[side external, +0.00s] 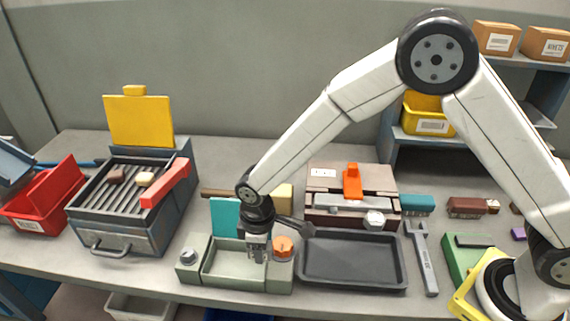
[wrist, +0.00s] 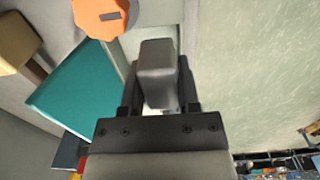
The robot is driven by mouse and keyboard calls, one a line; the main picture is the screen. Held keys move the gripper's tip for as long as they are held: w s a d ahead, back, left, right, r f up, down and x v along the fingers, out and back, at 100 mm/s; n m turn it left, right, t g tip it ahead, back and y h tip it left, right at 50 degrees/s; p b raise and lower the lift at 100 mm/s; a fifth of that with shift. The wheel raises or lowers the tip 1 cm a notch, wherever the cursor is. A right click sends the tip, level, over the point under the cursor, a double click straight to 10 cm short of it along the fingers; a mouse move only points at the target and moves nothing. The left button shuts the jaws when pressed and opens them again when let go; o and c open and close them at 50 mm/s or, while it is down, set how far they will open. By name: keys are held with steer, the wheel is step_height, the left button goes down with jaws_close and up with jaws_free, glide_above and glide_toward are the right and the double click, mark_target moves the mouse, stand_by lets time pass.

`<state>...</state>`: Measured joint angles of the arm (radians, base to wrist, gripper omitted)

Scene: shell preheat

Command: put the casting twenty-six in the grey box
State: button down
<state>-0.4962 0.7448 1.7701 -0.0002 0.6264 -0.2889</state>
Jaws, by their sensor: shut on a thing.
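My gripper (side external: 257,254) is shut on a grey block-like piece (wrist: 157,72), which shows between the jaws in the wrist view. I take the piece to be the casting, but no number is readable on it. In the side view the jaws point down over the right part of a pale grey-green box (side external: 222,282), and the piece is hardly visible there. The box has an open top, a raised teal panel (side external: 225,217) at its back, a pale knob at its left and an orange knob (side external: 283,246) at its right. I cannot tell whether the piece touches the box.
A dark tray (side external: 352,284) lies just right of the box, with a wrench (side external: 421,257) beyond it. A grill (side external: 130,200) with a red handle stands to the left, beside a red bin (side external: 42,205). A brown unit (side external: 352,190) with an orange lever stands behind the tray.

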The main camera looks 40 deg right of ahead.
glide_above(239, 269)
step_height(239, 269, down, 6)
steer(key=shift+s+d+f, duration=0.1)
steer(key=shift+s+d, duration=0.05)
steer(key=shift+w+f, duration=0.2)
steer(key=shift+f, duration=1.6)
steer(key=shift+f, duration=0.15)
steer(key=shift+c, duration=1.6)
jaws_free()
step_height(239, 269, up, 12)
